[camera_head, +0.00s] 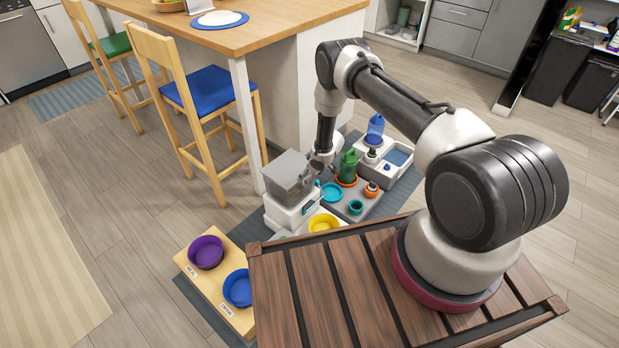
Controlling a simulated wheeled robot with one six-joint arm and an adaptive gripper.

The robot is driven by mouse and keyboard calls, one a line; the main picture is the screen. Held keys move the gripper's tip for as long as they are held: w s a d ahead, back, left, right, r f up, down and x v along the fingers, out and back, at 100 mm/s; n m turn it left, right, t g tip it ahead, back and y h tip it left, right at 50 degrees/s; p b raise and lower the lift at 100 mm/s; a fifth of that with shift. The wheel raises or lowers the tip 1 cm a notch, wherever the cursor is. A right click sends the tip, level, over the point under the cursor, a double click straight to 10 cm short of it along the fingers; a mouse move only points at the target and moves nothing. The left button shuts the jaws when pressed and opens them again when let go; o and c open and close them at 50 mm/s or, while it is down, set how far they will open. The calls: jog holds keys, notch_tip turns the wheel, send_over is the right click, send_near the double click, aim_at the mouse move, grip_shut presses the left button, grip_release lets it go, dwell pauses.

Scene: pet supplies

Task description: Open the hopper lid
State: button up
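The feeder is a white base (292,213) with a grey, see-through hopper (289,187) on top. The hopper lid (288,164) is a grey panel over the top and looks shut, though its edges are too small to judge well. My gripper (319,172) points down at the right side of the hopper, close to the lid's right edge. I cannot tell whether it touches the hopper. Its fingers are small and partly lost against the hopper, so their opening is unclear.
Right of the feeder, a grey tray (364,206) holds a green can (347,166) and cups. A blue bottle (375,128) stands behind. A yellow bowl (323,223) is in front. A wooden stand (203,284) holds purple and blue bowls. The counter leg and stool are close behind.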

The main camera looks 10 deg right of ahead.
jog(key=shift+x, duration=0.9)
jog(key=shift+r, duration=0.1)
grip_shut()
